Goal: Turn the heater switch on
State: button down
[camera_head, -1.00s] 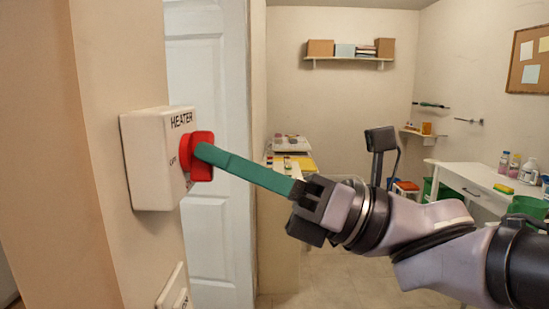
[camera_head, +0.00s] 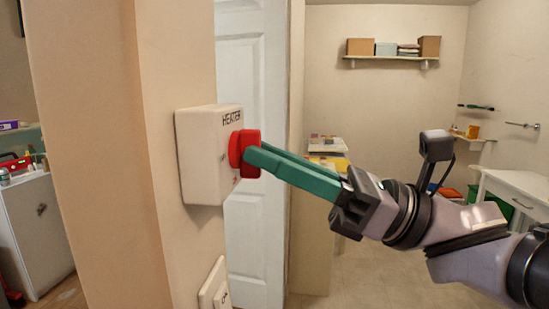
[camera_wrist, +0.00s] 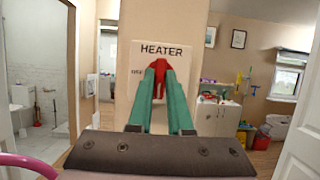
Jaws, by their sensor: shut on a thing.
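The heater box (camera_head: 200,165) is white, marked HEATER, and fixed to the edge of a beige wall in the head view. Its red knob (camera_head: 247,138) sticks out from its front face. My gripper (camera_head: 254,160) has long green fingers that reach from the right and are shut on the red knob. In the wrist view the heater box (camera_wrist: 138,55) is straight ahead, with the red knob (camera_wrist: 160,68) between the green fingertips. The fingers hide part of the knob and most of the markings around it, so its setting is unclear.
A white light switch (camera_head: 214,287) is on the wall below the box. A white door (camera_head: 252,190) stands just behind it. A shelf with boxes (camera_head: 392,58) hangs on the back wall. Tiled floor (camera_head: 385,275) is open under my arm.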

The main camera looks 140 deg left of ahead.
jog(key=shift+f, duration=0.1)
jog(key=c, duration=0.8)
grip_release()
jog(key=shift+c, duration=0.2)
jog(key=v, duration=1)
jog(key=shift+w+a, duration=0.25)
jog(key=shift+a, duration=0.05)
jog(key=shift+w, duration=0.1)
